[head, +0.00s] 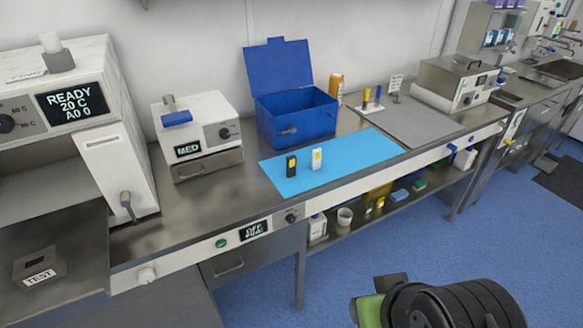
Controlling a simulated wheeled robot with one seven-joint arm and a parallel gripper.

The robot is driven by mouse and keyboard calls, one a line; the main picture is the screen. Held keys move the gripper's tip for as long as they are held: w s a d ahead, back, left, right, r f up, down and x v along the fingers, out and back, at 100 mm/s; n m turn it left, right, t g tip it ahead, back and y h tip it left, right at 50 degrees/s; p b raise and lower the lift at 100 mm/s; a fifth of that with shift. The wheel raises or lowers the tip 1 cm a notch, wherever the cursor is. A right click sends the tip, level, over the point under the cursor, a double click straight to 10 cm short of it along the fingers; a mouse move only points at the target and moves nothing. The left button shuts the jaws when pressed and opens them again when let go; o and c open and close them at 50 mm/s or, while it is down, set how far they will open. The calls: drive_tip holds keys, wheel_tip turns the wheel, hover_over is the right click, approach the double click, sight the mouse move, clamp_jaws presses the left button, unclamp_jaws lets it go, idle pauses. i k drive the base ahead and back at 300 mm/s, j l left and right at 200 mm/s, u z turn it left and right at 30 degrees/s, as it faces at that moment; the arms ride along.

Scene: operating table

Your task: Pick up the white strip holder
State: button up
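The white strip holder (317,159) appears to be the small upright white piece with a yellow patch on its front. It stands on the light-blue mat (362,149) on the steel counter, in front of the open blue box. A similar black holder (291,166), also with a yellow patch, stands upright just to its left, with a narrow gap between them. Nothing holds either piece. The fingers of my gripper cannot be made out in the head view.
The blue box (297,122) stands behind the mat with its lid up. A white device marked MED (198,128) is to the left. An orange bottle (336,87) and a small stand (372,103) are behind. A grey plate (408,122) lies right. The mat's right part is clear.

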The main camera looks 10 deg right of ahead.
sight(316, 154)
drive_tip(key=i+u, duration=0.35)
drive_tip(key=i, duration=0.25)
drive_tip(key=i+u, duration=0.3)
drive_tip(key=i, duration=0.3)
